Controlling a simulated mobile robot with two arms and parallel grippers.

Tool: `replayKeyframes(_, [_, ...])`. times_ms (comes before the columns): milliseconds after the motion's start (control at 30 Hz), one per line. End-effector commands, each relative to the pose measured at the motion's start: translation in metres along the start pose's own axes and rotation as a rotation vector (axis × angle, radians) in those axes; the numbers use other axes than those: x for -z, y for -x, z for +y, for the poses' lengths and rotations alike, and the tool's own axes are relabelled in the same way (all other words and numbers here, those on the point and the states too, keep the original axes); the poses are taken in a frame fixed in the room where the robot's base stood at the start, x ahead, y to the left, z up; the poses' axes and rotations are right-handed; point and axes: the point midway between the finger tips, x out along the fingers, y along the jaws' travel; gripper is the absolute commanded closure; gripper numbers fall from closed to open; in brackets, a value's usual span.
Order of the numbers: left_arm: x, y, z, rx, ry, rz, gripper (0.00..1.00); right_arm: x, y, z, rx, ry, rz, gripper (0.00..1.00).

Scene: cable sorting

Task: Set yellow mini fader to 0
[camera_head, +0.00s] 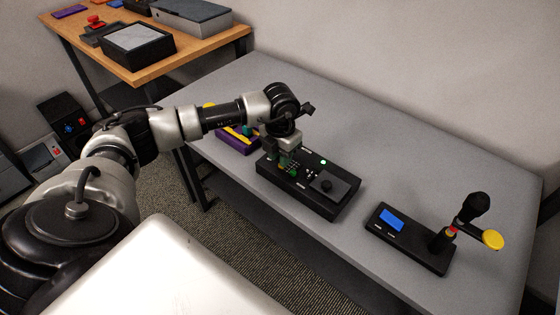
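My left arm reaches in from the left over the grey table. My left gripper (289,168) points down at the left part of a black control box (309,201), close to its top face. The fingertips are small and dark here, so I cannot tell whether they are open or shut, or touching a control. The box has a lit green button (323,162), small white marks and a dark square pad with a knob (326,185). I cannot make out a yellow mini fader; my gripper hides part of the box. My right gripper is not in view.
A purple device with yellow parts (233,143) sits behind my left forearm. At the right stands a black unit with a blue screen (392,219), an upright black lever (476,206) and a yellow disc (493,240). A wooden table (143,75) is at the back left.

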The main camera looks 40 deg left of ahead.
Motion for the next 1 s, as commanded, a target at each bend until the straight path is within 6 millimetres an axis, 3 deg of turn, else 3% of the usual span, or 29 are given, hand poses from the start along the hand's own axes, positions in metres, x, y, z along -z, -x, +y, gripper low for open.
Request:
replayKeyframes(200, [0.000, 0.046, 0.001, 0.000, 0.001, -0.003, 0.72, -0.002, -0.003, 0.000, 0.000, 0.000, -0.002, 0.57])
replayKeyframes(400, [0.001, 0.073, 0.001, 0.000, 0.001, 0.000, 0.72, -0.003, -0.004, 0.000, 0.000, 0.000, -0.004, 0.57])
replayKeyframes(1000, [0.001, 0.080, 0.001, 0.000, 0.002, 0.003, 0.72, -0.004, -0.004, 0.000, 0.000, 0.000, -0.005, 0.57])
